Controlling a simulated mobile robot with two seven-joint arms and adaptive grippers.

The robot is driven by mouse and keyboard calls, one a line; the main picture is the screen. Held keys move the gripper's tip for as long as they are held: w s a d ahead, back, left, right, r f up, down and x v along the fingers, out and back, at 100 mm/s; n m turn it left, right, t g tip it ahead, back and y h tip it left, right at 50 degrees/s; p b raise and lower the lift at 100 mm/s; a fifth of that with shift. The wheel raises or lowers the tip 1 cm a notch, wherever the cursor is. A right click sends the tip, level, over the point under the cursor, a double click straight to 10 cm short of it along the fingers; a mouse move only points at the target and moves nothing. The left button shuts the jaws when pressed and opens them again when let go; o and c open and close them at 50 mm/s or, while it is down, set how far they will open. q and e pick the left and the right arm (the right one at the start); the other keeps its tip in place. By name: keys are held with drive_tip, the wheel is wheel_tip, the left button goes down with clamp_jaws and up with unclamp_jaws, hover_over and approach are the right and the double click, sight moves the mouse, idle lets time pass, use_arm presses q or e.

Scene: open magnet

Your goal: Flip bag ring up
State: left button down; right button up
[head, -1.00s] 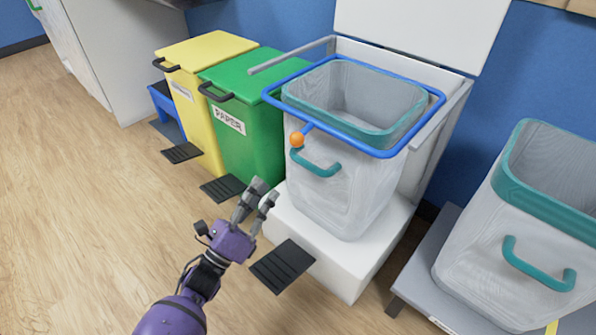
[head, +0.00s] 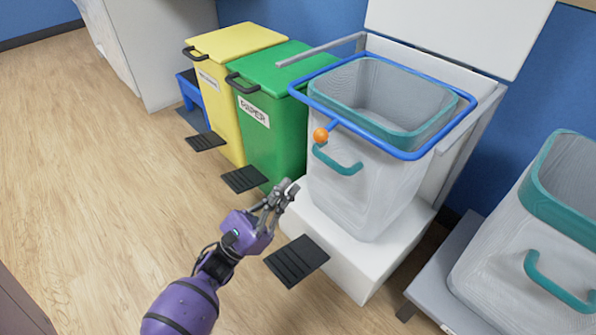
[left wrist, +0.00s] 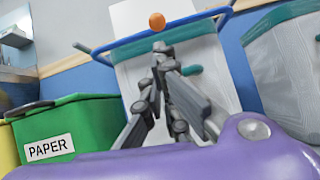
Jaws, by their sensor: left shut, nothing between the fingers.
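The blue bag ring (head: 438,152) lies around the top of a translucent bin liner (head: 365,200) with a teal rim, in a white bin frame. An orange ball (head: 320,135) sits on a short stem at the ring's front. My left gripper (head: 290,188) is shut and empty, below and left of the ball, apart from it. In the left wrist view, the ring (left wrist: 215,13) and the ball (left wrist: 157,21) appear beyond the shut fingertips (left wrist: 162,52). My right gripper is not in view.
A green paper bin (head: 275,135) and a yellow bin (head: 222,75) stand to the left, with black pedals in front. A second liner with a teal handle (head: 545,280) stands at the right. The floor at left is clear.

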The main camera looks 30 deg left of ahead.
use_arm(q)
drive_tip(key=b+x, duration=0.1)
drive_tip(key=x, duration=0.8)
drive_tip(key=shift+r, duration=0.15)
